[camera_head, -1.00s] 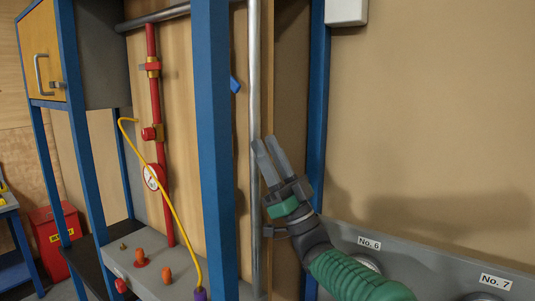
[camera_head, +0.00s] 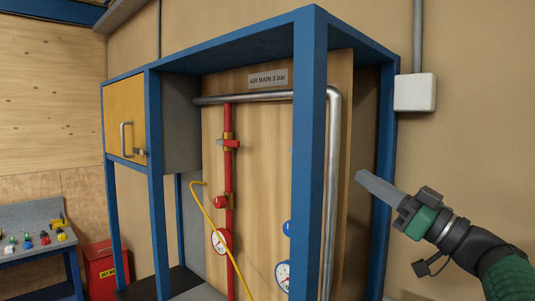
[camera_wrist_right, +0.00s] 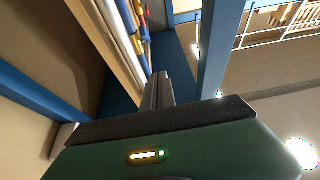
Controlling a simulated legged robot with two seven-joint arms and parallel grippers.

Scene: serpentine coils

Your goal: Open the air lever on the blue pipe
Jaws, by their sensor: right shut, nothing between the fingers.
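The blue pipe is almost wholly hidden behind the frame's front post in the head view. Only a round blue piece (camera_head: 287,228) and a white gauge (camera_head: 283,275) show at the post's left edge. The air lever on it cannot be made out. My right gripper (camera_head: 364,178) is shut and empty, right of the front post and the silver pipe, pointing up and left. In the right wrist view its fingers (camera_wrist_right: 157,90) are together, with small coloured pipes beyond them. My left gripper is in neither view.
The blue frame's front post (camera_head: 309,150) and a silver pipe (camera_head: 331,190) stand between my right gripper and the panel. A red pipe (camera_head: 229,170) and a yellow hose (camera_head: 217,228) are further left. A yellow cabinet (camera_head: 125,115) is far left. The right wall is mostly clear.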

